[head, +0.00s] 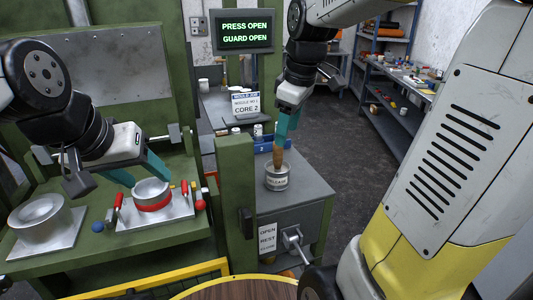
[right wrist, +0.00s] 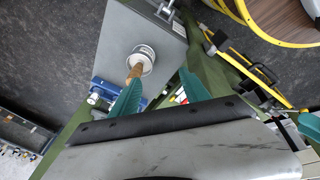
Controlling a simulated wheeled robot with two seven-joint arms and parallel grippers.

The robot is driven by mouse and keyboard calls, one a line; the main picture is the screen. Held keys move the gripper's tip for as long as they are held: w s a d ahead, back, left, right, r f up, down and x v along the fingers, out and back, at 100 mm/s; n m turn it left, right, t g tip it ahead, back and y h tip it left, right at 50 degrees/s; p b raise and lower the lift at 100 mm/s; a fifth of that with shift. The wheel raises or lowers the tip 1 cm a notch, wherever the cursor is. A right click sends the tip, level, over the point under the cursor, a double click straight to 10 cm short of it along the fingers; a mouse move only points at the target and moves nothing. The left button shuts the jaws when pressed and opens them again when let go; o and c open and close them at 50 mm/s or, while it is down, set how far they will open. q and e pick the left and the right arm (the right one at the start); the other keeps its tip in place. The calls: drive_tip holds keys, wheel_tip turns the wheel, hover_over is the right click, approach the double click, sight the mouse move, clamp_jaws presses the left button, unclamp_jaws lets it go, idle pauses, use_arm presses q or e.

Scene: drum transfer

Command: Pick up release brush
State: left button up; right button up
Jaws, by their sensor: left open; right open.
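The release brush shows as a brown wooden handle (head: 278,157) standing upright in a grey can labelled RELEASE (head: 277,181) on the grey cabinet; its bristles are hidden in the can. In the right wrist view the handle (right wrist: 135,72) rises from the can (right wrist: 146,54) beside one teal finger. My right gripper (head: 284,137) is open, pointing down at the top of the handle; I cannot tell whether a finger touches it. My left gripper (head: 148,182) is open above a round metal mould with a red band (head: 153,201) on the green press table.
A green post (head: 236,190) stands just left of the cabinet (head: 305,190). A blue tray (head: 267,146) lies behind the can. A second metal mould (head: 40,221) sits at far left. A screen (head: 244,32) reads PRESS OPEN, GUARD OPEN. A yellow-edged round wooden surface (head: 240,288) is in front.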

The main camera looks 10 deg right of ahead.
sight(278, 153)
drive_tip(key=w+f+n+g, duration=0.1)
drive_tip(key=w+f+n, duration=0.1)
drive_tip(key=w+n, duration=0.1)
drive_tip(key=w+f+n+g, duration=0.1)
drive_tip(key=w+f+n, duration=0.1)
drive_tip(key=w, duration=0.3)
drive_tip(key=w+d+f+n+h, duration=0.1)
drive_tip(key=w+f+n, duration=0.1)
drive_tip(key=w+n, duration=0.1)
drive_tip(key=shift+w+d+f+n+g, duration=0.1)
drive_tip(key=shift+w+n+g, duration=0.25)
drive_tip(key=shift+w, duration=0.2)
drive_tip(key=shift+w+f, duration=0.25)
drive_tip(key=shift+f, duration=0.05)
drive_tip(key=shift+n, duration=0.25)
drive_tip(key=f, duration=0.7)
drive_tip(key=shift+s+a+f, duration=0.1)
drive_tip(key=shift+a+f, duration=0.15)
drive_tip(key=shift+f, duration=0.15)
clamp_jaws()
